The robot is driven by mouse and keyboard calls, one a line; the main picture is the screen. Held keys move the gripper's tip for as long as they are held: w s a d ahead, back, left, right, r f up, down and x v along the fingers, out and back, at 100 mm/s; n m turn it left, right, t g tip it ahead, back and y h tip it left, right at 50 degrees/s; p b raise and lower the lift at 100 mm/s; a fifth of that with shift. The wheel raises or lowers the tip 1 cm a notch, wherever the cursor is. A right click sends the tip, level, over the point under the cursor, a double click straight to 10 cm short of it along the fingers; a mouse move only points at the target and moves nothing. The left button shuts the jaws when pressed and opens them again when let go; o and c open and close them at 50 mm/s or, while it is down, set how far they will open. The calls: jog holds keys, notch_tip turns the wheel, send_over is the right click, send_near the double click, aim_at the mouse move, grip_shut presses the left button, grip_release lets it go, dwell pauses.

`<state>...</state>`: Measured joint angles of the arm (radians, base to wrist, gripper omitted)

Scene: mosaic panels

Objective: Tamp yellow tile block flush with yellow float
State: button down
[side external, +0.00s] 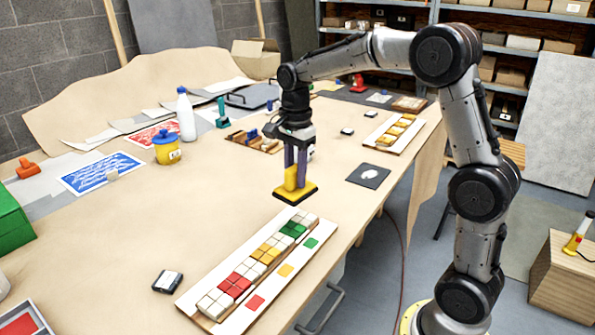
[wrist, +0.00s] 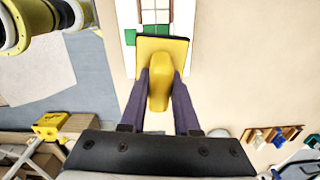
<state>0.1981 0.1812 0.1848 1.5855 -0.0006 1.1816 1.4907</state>
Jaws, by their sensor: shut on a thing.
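My gripper (side external: 297,166) is shut on the handle of the yellow float (side external: 297,194), a yellow plate with a dark underside. In the wrist view, the purple fingers of my gripper (wrist: 159,84) flank the handle of the yellow float (wrist: 168,48). The float is just beyond the green end of the mosaic panel (side external: 196,303); its exact height above the table is unclear. The yellow tile block (side external: 266,252) sits in the panel's row between white tiles. How far it stands proud cannot be told. It is not identifiable in the wrist view.
The row also holds a red block (side external: 236,286) and a green block (side external: 294,229), with colour swatches alongside. A small black-and-white pad (side external: 168,281) lies left of the panel. A dark square mat (side external: 368,175) lies right of the float. Bare table (side external: 190,225) lies left of the float.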

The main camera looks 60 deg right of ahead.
jog(key=a+f+n, duration=0.1)
jog(key=a+f, duration=0.1)
jog(key=a, duration=1.1)
jog(key=shift+s+d+f, duration=0.1)
jog(key=shift+s+f, duration=0.05)
jog(key=shift+f, duration=1.25)
jog(key=shift+s+d+f, duration=0.1)
jog(key=shift+f, duration=1.25)
jog(key=shift+f, duration=1)
notch_tip(320, 180, up, 8)
jog(key=shift+f, duration=0.25)
dwell(0.5)
jog(key=shift+n, duration=0.3)
